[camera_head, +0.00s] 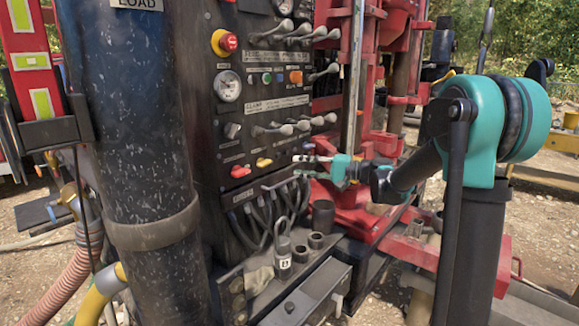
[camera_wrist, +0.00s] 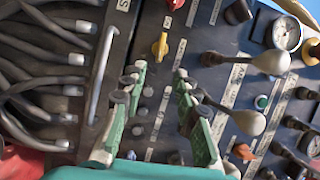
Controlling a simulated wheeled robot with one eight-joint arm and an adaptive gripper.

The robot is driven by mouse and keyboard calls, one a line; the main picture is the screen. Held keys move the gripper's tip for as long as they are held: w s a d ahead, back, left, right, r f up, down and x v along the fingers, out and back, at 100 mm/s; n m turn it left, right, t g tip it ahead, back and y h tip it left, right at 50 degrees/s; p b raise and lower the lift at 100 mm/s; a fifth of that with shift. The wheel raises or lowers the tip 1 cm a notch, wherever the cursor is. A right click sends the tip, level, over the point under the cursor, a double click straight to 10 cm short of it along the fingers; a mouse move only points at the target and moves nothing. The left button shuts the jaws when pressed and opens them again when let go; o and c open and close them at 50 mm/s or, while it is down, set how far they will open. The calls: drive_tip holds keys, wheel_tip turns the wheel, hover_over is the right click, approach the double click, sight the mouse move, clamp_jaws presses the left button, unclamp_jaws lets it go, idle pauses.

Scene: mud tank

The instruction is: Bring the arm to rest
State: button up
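My gripper (camera_head: 303,166) is in front of the black control panel (camera_head: 262,185), reaching in from the right on my teal and black arm (camera_head: 405,172). In the wrist view my gripper (camera_wrist: 158,80) has its two green fingers apart. Nothing is held between them; only the panel face shows there. A yellow knob (camera_wrist: 160,45) is just beyond the fingertips. A lever with a pale knob (camera_wrist: 250,122) is close to the right finger, and I cannot tell whether they touch.
A row of levers (camera_head: 300,126) and a pressure gauge (camera_head: 228,86) are on the panel near my gripper. Black hoses (camera_head: 262,222) hang below. Red machine parts (camera_head: 345,205) are behind my gripper. A large dark cylinder (camera_head: 130,130) is at the left.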

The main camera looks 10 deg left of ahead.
drive_tip(key=shift+d, duration=0.45)
drive_tip(key=s+d+f+t+h, duration=0.1)
drive_tip(key=s+d+f+h, duration=0.45)
drive_tip(key=s+f, duration=0.3)
drive_tip(key=s+d+f+h, duration=0.4)
drive_tip(key=s+d+f, duration=0.3)
drive_tip(key=f, duration=0.3)
drive_tip(key=s+d+f+h, duration=0.4)
drive_tip(key=s+d+f, duration=0.1)
drive_tip(key=d, duration=0.3)
drive_tip(key=s+d+f+h, duration=0.4)
drive_tip(key=s+d+f, duration=0.1)
drive_tip(key=s+d, duration=0.2)
drive_tip(key=shift+s+d+n+t, duration=0.3)
drive_tip(key=shift+d+t, duration=0.1)
drive_tip(key=shift+d, duration=0.35)
